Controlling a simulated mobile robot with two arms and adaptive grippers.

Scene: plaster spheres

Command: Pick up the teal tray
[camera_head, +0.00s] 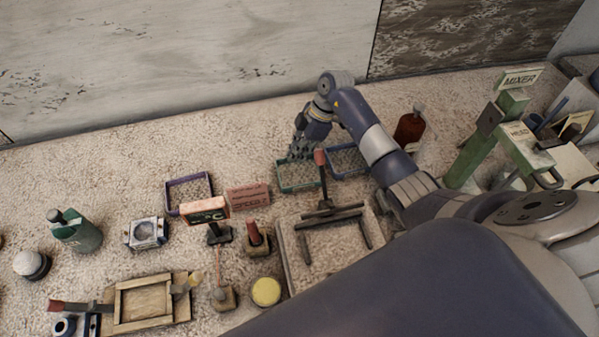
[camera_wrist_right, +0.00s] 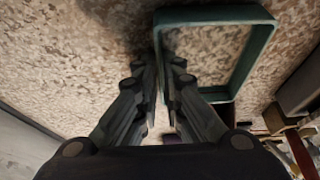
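The teal tray (camera_head: 299,189) is a shallow, open rectangular frame on the speckled bench, near the middle of the head view. Its rim (camera_wrist_right: 215,14) fills the upper middle of the right wrist view. My right gripper (camera_head: 301,155) points down at the tray's far edge. In the right wrist view, its fingers (camera_wrist_right: 158,68) stand close together on both sides of the tray's left wall, with only a narrow gap. They look shut on that wall. Part of the wall is hidden by the fingers. The tray looks level, at or near the bench surface. My left gripper is not in view.
A blue tray (camera_head: 346,160) stands close to the right of the teal tray, and a purple tray (camera_head: 188,190) lies left. A red block (camera_head: 249,197) and a stand with upright post (camera_head: 322,180) are close in front. A brown bottle (camera_head: 409,130) stands right.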

